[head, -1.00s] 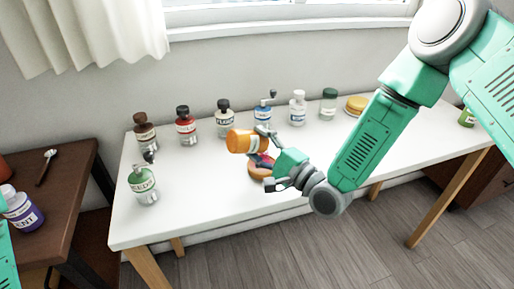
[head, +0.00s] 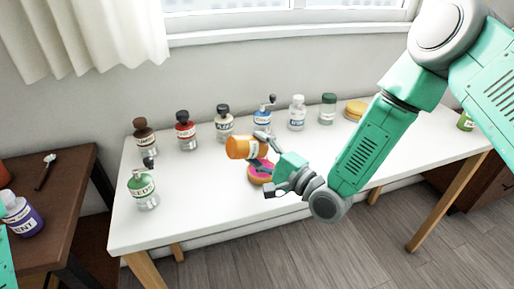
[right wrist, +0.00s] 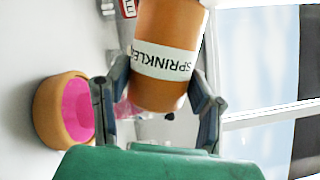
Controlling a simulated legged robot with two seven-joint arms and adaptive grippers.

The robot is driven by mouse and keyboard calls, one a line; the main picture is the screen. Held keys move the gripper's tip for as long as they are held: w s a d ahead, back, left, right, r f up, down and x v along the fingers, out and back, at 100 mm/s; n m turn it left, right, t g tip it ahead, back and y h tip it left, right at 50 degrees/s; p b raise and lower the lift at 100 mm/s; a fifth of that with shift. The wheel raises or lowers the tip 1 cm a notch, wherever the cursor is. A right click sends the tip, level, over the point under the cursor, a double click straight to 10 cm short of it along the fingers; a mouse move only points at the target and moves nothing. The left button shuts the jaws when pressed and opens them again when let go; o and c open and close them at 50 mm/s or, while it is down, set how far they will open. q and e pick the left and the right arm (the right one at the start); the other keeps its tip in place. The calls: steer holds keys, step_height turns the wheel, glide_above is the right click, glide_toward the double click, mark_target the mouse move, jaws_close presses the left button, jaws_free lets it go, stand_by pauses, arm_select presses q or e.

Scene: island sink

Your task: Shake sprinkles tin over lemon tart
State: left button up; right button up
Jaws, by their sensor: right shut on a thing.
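The orange sprinkles tin (head: 241,147), with a white label, is tipped on its side above the white table. My right gripper (head: 264,147) is shut on it; the fingers sit on either side of the tin (right wrist: 168,60) in the right wrist view. A round tart with a pink top and tan crust (head: 258,177) sits on the table just below and right of the tin. It also shows left of the gripper in the right wrist view (right wrist: 50,112). A round yellow-topped item (head: 357,108), possibly the lemon tart, sits at the back right. My left gripper is out of view.
Several bottles stand along the back of the white table (head: 190,213), including a red-labelled one (head: 186,132) and a blue-labelled one (head: 263,119). A green seeds bottle (head: 143,188) stands front left. A brown table (head: 60,190) holds a purple-labelled bottle (head: 22,215).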

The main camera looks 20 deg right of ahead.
mark_target(256, 140)
step_height(256, 140, up, 4)
steer(key=n+g+h+p, duration=0.1)
steer(key=n+p, duration=0.2)
steer(key=n, duration=0.1)
steer(key=n+p, duration=0.2)
steer(key=n, duration=0.2)
steer(key=n+g+h+p, duration=0.1)
steer(key=n+p, duration=0.2)
steer(key=shift+a+f+n+g+h+p, duration=0.1)
steer(key=shift+f+n+g+h+p, duration=0.05)
steer(key=shift+n+g+h+p, duration=0.2)
steer(key=n, duration=0.1)
steer(key=n+h+p, duration=0.1)
steer(key=n, duration=0.1)
steer(key=shift+r, duration=0.35)
steer(key=shift+r+n+h+p, duration=0.2)
steer(key=shift+n+h+p, duration=0.25)
steer(key=shift+n, duration=0.3)
steer(key=shift+r+n+h, duration=0.15)
steer(key=shift+n+h, duration=0.45)
steer(key=shift+n, duration=0.5)
